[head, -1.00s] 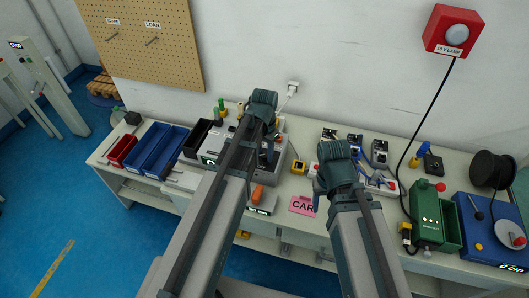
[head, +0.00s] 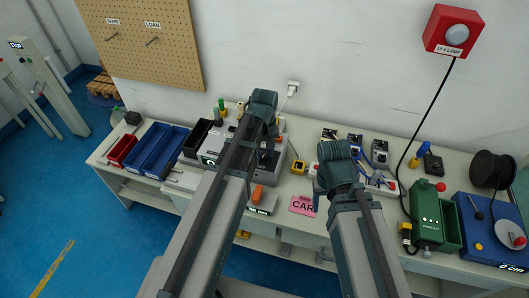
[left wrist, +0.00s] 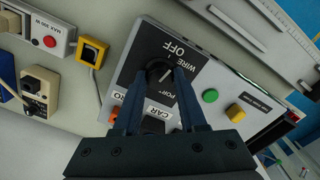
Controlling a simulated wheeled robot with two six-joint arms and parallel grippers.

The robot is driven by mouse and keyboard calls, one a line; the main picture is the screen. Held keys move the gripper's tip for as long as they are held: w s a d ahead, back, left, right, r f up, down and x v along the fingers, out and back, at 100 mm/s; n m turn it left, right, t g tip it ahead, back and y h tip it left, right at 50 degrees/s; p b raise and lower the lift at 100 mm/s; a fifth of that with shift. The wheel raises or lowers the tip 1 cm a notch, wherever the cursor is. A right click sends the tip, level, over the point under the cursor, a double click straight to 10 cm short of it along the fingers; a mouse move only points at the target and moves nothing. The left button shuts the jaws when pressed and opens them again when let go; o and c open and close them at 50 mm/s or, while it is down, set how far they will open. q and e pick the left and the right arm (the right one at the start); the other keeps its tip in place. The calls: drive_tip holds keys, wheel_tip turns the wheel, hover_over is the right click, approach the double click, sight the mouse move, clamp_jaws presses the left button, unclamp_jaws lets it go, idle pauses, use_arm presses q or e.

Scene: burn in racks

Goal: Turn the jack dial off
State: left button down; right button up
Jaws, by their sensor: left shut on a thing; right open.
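The jack dial (left wrist: 155,68) is a round black knob on a dark plate on the face of a grey box (left wrist: 128,78). Labels reading OFF, WIRE and PORT stand around it in the left wrist view. A white pointer line shows on the knob, but I cannot tell for certain which label it marks. My left gripper (left wrist: 165,74) is shut on the knob, its two dark fingers on either side and partly hiding it. In the head view my left arm covers most of the box (head: 211,158) and the dial. My right gripper (head: 317,187) is open above the bench, apart from the box.
A green button (left wrist: 210,95) and a yellow button (left wrist: 235,113) sit beside the dial. Blue bins (head: 150,148) stand left. A green machine (head: 426,212) stands right.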

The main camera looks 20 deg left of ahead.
sight(265, 154)
use_arm(q)
drive_tip(key=shift+n, duration=1)
drive_tip(key=shift+c, duration=2.3)
unclamp_jaws()
wheel_tip(265, 154, up, 14)
drive_tip(key=p, duration=1.4)
drive_tip(key=shift+f, duration=0.1)
